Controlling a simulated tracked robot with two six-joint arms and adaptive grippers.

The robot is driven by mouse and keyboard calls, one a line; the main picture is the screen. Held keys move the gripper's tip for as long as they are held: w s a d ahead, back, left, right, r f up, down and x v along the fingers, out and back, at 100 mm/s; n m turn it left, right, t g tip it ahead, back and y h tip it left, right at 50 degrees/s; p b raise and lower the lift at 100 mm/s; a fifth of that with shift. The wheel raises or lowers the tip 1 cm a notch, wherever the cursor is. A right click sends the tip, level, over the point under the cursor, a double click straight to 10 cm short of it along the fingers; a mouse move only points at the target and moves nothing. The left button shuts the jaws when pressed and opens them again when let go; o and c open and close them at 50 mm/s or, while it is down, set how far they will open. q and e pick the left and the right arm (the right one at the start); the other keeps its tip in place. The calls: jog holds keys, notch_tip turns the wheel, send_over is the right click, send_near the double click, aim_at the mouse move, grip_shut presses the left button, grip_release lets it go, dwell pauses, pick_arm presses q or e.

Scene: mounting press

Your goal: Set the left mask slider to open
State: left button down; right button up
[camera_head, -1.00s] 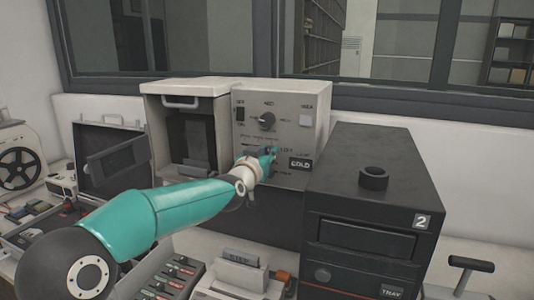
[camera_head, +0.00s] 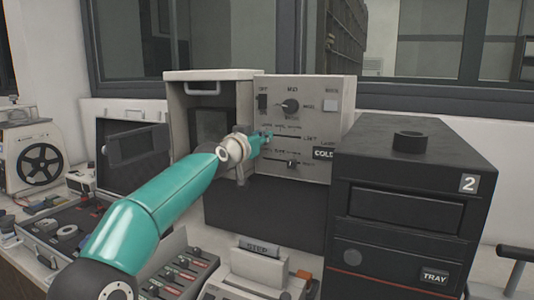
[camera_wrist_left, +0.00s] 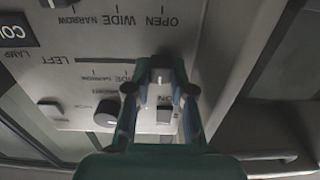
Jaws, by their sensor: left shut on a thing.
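The grey control panel (camera_head: 330,92) faces me, with two horizontal mask slider slots. The upper one is labelled LEFT (camera_wrist_left: 60,61). My left gripper (camera_head: 268,135) is at the left end of that upper slot. The lower slider's dark knob (camera_head: 292,163) is near NARROW. My right gripper is out of view.
A rotary knob (camera_head: 291,106) and a rocker switch (camera_head: 262,101) are above the sliders. The COLD lamp sign (camera_head: 324,153) is at lower right. A black unit marked 2 (camera_head: 410,180) stands right of the panel. An open-fronted housing (camera_head: 182,110) is on the left.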

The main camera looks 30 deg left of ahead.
pick_arm(q)
jog(key=shift+s+a, duration=0.1)
jog(key=shift+a, duration=0.15)
jog(key=c, duration=1)
grip_release()
jog(key=shift+a, duration=0.1)
